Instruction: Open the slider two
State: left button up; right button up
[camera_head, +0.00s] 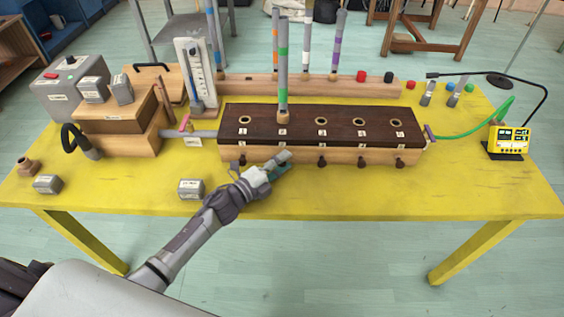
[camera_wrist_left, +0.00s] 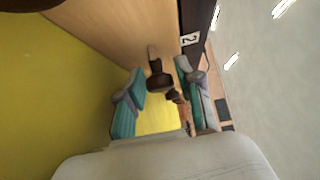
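A long wooden chest with a dark top (camera_head: 350,112) lies on the table, with numbered holes and a row of dark slider knobs along its front. The knobs for one (camera_head: 243,160) and three (camera_head: 322,161) are visible in the head view; slider two's knob is hidden there behind my left gripper (camera_head: 280,165). In the left wrist view, the dark knob of slider two (camera_wrist_left: 160,82) sits below the label 2, between the teal fingertips of my open left gripper (camera_wrist_left: 160,98). I cannot tell whether either finger touches it. My right gripper is out of view.
A grey pipe with a green band (camera_head: 283,70) stands upright at hole two. A bellows box (camera_head: 115,110) is at left, and a yellow meter (camera_head: 509,140) is at right. A small grey block (camera_head: 191,188) lies left of my arm. The yellow table's front right (camera_head: 470,195) is clear.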

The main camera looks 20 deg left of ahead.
pick_arm(q)
jog(key=shift+c, duration=0.2)
grip_shut()
jog(key=shift+s+d+p, duration=0.2)
jog(key=shift+s, duration=0.55)
jog(key=shift+s+d+p, duration=0.15)
jog(key=shift+s+d, duration=0.05)
jog(key=shift+s, duration=0.55)
jog(key=shift+o, duration=0.2)
grip_release()
jog(key=shift+a, duration=0.1)
